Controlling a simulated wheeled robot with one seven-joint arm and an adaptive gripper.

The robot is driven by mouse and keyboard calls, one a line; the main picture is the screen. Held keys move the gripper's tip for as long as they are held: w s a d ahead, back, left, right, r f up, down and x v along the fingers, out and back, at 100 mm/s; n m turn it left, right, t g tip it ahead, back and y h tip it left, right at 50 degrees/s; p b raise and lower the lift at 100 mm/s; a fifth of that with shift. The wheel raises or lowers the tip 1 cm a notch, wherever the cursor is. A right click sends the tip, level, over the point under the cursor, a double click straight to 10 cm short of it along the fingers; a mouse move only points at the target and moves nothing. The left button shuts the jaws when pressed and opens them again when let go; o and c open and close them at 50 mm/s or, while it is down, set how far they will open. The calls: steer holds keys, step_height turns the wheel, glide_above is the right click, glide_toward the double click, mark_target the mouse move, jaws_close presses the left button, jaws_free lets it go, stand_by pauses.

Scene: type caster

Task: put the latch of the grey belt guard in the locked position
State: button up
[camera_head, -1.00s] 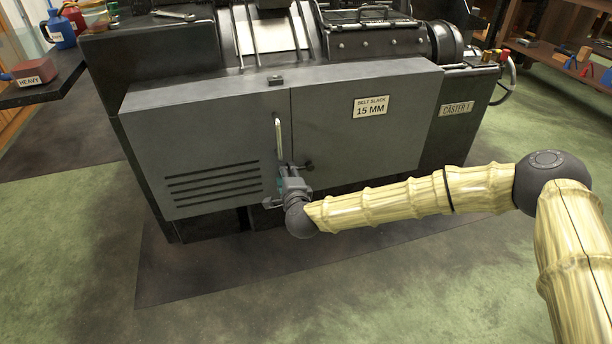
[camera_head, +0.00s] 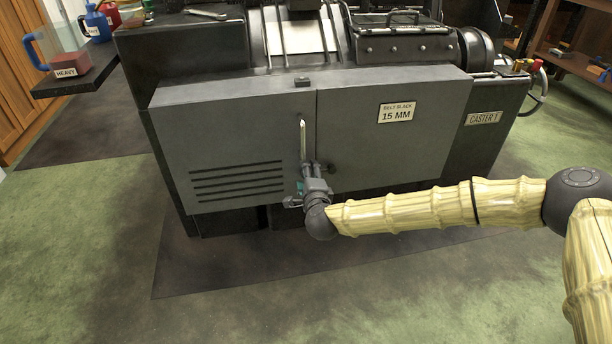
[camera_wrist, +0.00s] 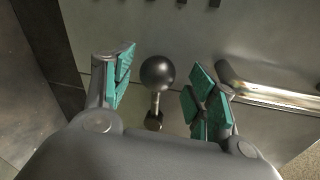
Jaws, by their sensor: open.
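The grey belt guard (camera_head: 385,145) is the wide flat front of the machine, with a vertical seam. Its latch shows in the wrist view as a dark ball knob (camera_wrist: 157,73) on a short metal stem that ends at a dark hub (camera_wrist: 154,121). In the head view the hub (camera_head: 331,168) shows just right of the seam, while the ball is hidden by my gripper. The stem points left across the seam. My gripper (camera_wrist: 161,76) is open, its teal-padded fingers on either side of the knob, with visible gaps. It also shows in the head view (camera_head: 311,178).
A bright vertical handle (camera_head: 303,138) stands on the guard just above my gripper, close to one finger in the wrist view (camera_wrist: 270,94). Vent slots (camera_head: 237,182) are at the left. The floor in front is clear.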

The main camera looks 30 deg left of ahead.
steer(key=v, duration=1.2)
steer(key=s+d+f+n+g+h, duration=0.1)
steer(key=s+d+f+n+g, duration=0.15)
steer(key=s+d+f, duration=0.4)
steer(key=s+d+f+n+g+h, duration=0.2)
steer(key=s+d+f+n, duration=0.1)
steer(key=d+f, duration=0.65)
steer(key=s+d+f+n+g+h, duration=0.1)
steer(key=s+d+f+n+g, duration=0.1)
steer(key=s+d+f, duration=0.45)
steer(key=s+d+f+n+g+h, duration=0.1)
steer(key=s+d+f+g+h, duration=0.3)
steer(key=d, duration=0.7)
steer(key=s+d+f+n, duration=0.1)
steer(key=s+d+n, duration=0.1)
steer(key=s+d, duration=0.6)
steer(key=s+d+f+n+g+h, duration=0.1)
steer(key=s+d+f+h, duration=0.15)
steer(key=d, duration=1.05)
step_height(320, 180, up, 37)
steer(key=p, duration=3.7)
steer(key=shift+r+p, duration=0.15)
steer(key=shift+p, duration=0.15)
steer(key=shift+a, duration=0.1)
